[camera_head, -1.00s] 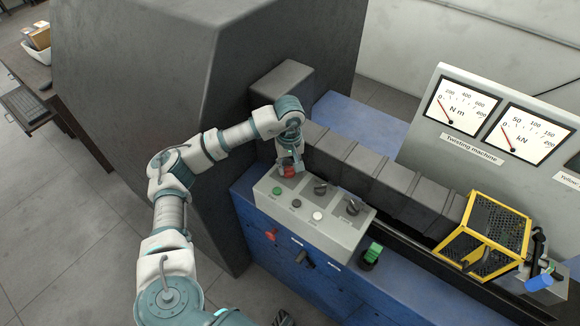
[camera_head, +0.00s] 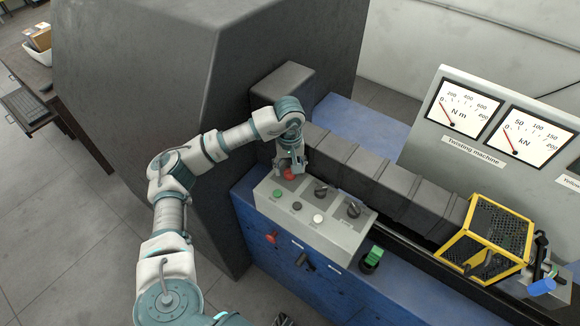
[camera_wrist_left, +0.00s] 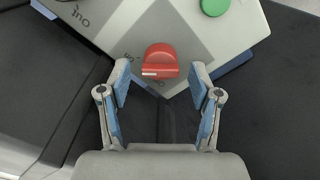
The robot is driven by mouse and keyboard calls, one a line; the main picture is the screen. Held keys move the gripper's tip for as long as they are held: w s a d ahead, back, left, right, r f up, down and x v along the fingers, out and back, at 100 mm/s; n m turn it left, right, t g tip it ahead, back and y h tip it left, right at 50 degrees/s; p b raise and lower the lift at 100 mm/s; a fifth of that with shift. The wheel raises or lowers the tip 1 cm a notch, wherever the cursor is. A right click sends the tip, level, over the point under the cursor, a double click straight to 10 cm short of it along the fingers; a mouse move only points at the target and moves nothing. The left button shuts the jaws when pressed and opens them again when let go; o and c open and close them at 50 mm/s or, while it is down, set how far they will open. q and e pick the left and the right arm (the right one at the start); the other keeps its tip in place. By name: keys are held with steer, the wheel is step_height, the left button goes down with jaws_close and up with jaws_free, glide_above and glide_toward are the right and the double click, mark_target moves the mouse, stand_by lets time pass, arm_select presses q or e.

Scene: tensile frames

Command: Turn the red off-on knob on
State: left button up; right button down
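The red off-on knob (camera_head: 288,173) sits at the back left corner of the grey control panel (camera_head: 338,236). In the left wrist view the red knob (camera_wrist_left: 160,61) has a white mark at its lower left. My left gripper (camera_head: 291,168) is over the knob. In the left wrist view my left gripper (camera_wrist_left: 160,76) is open, with one finger on each side of the knob and gaps between fingers and knob.
Beside the knob are a green button (camera_head: 278,191), a black switch (camera_head: 321,189), another black switch (camera_head: 353,208) and a white button (camera_head: 317,217). A red button (camera_head: 271,237) and a green switch (camera_head: 373,256) are on the blue base. The dark machine housing (camera_head: 150,90) stands close left.

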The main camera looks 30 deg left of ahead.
mark_target(289, 169)
arm_select(q)
step_height(289, 169, up, 12)
stand_by(0.6)
steer(key=shift+a, duration=0.1)
